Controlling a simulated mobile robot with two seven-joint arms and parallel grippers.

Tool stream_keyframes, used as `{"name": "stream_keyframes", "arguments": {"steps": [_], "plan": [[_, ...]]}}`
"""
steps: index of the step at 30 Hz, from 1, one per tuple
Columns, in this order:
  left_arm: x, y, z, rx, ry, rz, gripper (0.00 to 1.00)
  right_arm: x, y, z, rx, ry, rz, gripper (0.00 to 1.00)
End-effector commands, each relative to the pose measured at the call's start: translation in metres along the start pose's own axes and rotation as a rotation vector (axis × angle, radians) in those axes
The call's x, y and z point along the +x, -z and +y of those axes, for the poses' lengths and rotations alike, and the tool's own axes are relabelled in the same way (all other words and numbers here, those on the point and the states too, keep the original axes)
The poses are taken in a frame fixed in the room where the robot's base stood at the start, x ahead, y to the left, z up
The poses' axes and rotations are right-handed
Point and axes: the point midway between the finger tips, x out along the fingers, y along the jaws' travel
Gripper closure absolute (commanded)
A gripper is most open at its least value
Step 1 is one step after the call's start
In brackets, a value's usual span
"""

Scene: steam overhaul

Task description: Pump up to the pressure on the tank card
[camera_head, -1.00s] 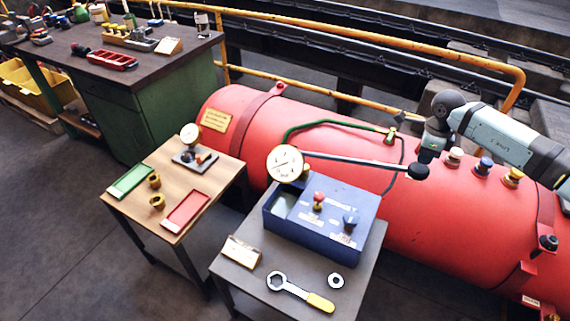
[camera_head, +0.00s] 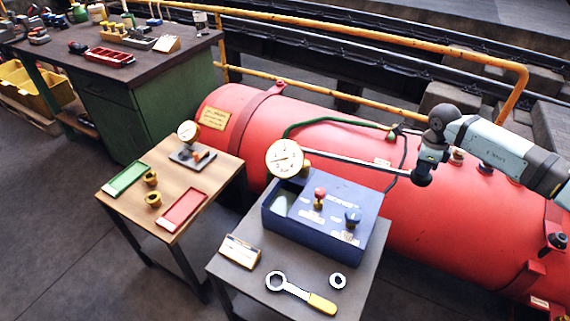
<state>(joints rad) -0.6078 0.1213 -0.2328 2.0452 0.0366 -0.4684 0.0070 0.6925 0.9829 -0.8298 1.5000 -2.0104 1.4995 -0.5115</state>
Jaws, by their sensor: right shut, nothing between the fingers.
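The blue pump box (camera_head: 285,228) stands on the grey table. Its white dial gauge (camera_head: 285,158) is at the back left; the reading is too small to tell. A red knob (camera_head: 319,193) and a blue knob (camera_head: 352,217) stand on its top. The pump lever (camera_head: 350,161) reaches right from near the gauge. My right gripper (camera_head: 421,178) is shut at the lever's far end and hides its black knob; I cannot tell if they touch. The red tank (camera_head: 320,125) lies behind, with a yellow card (camera_head: 215,118) whose text is unreadable. My left gripper is out of view.
A wrench (camera_head: 300,293), a ring nut (camera_head: 338,282) and a small card (camera_head: 239,252) lie on the grey table (camera_head: 225,272). A wooden table (camera_head: 128,210) with trays and a second gauge (camera_head: 188,132) stands left. A yellow rail (camera_head: 400,50) runs behind the tank.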

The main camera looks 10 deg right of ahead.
Motion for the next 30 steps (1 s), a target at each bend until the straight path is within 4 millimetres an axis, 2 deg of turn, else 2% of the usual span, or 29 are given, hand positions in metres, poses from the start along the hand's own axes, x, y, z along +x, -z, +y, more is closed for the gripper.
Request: {"name": "stream_keyframes", "arguments": {"steps": [1,26,30], "plan": [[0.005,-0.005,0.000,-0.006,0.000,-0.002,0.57,0.011,-0.002,0.002,-0.003,-0.003,-0.002,1.00],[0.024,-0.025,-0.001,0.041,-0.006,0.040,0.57,0.104,-0.002,0.003,-0.003,-0.005,-0.002,1.00],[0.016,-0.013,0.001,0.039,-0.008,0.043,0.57,0.089,-0.002,0.002,-0.003,-0.003,-0.003,1.00]]}}
